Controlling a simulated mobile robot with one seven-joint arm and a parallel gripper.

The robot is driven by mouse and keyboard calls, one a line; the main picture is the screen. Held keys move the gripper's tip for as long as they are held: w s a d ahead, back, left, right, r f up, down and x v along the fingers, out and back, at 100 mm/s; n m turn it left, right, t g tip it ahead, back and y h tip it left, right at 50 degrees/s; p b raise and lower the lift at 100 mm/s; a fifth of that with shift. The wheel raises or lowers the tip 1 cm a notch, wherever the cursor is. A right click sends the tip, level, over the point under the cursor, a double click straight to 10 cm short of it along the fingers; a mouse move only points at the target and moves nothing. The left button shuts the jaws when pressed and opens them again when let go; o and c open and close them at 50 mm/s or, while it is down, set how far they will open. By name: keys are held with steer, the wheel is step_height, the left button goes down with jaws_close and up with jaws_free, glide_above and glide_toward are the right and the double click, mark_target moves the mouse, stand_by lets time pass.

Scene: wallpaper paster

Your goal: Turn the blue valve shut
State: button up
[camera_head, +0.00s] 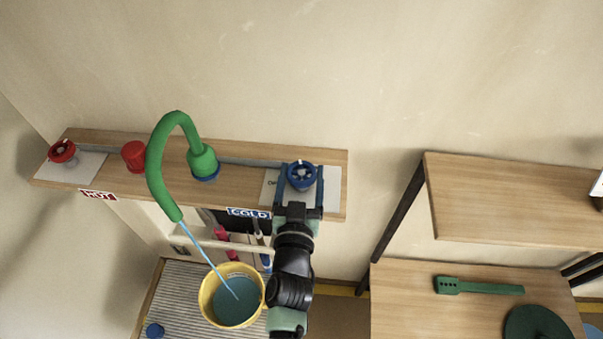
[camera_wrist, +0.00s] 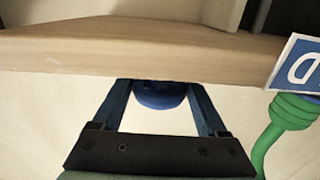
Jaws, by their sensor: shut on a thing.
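The blue valve (camera_head: 301,175) is a round handwheel on a pale plate at the right end of the wooden shelf, above the COLD label (camera_head: 249,213). My gripper (camera_head: 300,178) has one finger on each side of the valve and is shut on it. In the wrist view the fingers (camera_wrist: 160,97) reach past the shelf edge to the valve (camera_wrist: 160,95), which is partly hidden. The green curved faucet (camera_head: 160,160) pours a thin blue stream into the yellow bucket (camera_head: 205,300).
A red valve (camera_head: 62,151) stands at the shelf's left end above a HOT label (camera_head: 98,196), with a red cylinder (camera_head: 134,155) nearby. The wooden shelf (camera_head: 235,149) has a front edge near my gripper. A wooden rack (camera_head: 500,190) stands to the right.

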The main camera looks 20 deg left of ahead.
steer(key=shift+r+p, duration=0.4)
steer(key=shift+p, duration=0.85)
steer(key=shift+a+m+h+p, duration=0.1)
steer(key=shift+m+h+p, duration=0.2)
steer(key=shift+p, duration=0.35)
steer(key=h+p, duration=0.1)
steer(key=p, duration=0.4)
steer(key=shift+a+m+t, duration=0.1)
steer(key=shift+m+t, duration=0.2)
steer(key=shift+m, duration=0.1)
steer(key=shift+m+h+p, duration=0.4)
steer(key=shift+h+p, duration=0.2)
steer(key=shift+h, duration=0.1)
steer(key=shift+f+h, duration=0.25)
steer(key=shift+h, duration=0.25)
steer(key=o, duration=1.3)
steer(key=shift+f, duration=0.1)
steer(key=shift+s+d, duration=0.1)
steer(key=shift+d, duration=0.1)
